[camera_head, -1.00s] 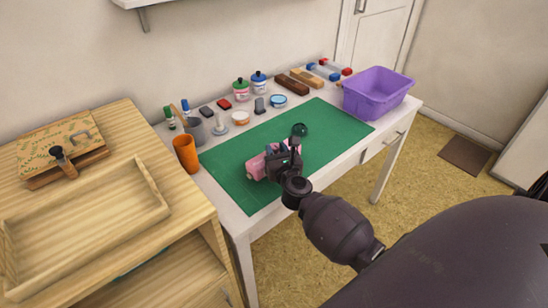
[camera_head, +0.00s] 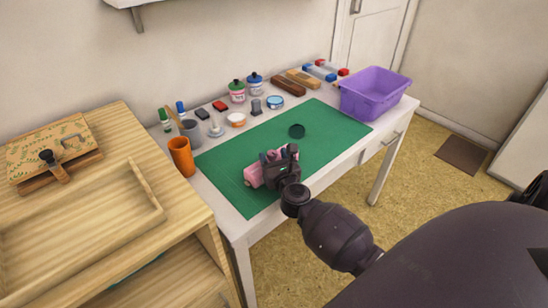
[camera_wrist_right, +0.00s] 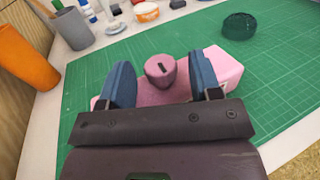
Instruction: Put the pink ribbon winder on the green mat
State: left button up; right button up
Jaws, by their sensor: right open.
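The pink ribbon winder (camera_head: 254,177) rests on the green mat (camera_head: 233,161), near its front edge. In the right wrist view the winder (camera_wrist_right: 226,71) is a pink block with a round knob (camera_wrist_right: 160,70) on it. My right gripper (camera_head: 279,160) is over the winder and hides part of it. In the right wrist view its two blue fingers (camera_wrist_right: 163,80) stand open on either side of the knob, with gaps between them and the knob. My left gripper is not in view.
A dark green round object (camera_head: 297,131) lies on the mat behind the winder. An orange cup (camera_head: 182,157) stands at the left and a purple bin (camera_head: 374,96) at the right. Several inkpads and jars line the back. The mat's right half is clear.

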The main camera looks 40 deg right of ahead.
jog(key=shift+r, duration=0.2)
jog(key=s+a+f+n+y, duration=0.25)
jog(key=s+a+n, duration=0.25)
jog(key=s+n, duration=0.5)
jog(key=s+a+f+n+y, duration=0.1)
jog(key=s+a+n+y, duration=0.4)
jog(key=s+n, duration=0.55)
jog(key=s+f+n+g+h, duration=0.2)
jog(key=s+f+n+g, duration=0.4)
jog(key=n, duration=1.4)
jog(key=s+a+f, duration=0.1)
jog(key=s, duration=0.2)
jog(key=shift+s+f, duration=0.15)
jog(key=shift+p, duration=0.3)
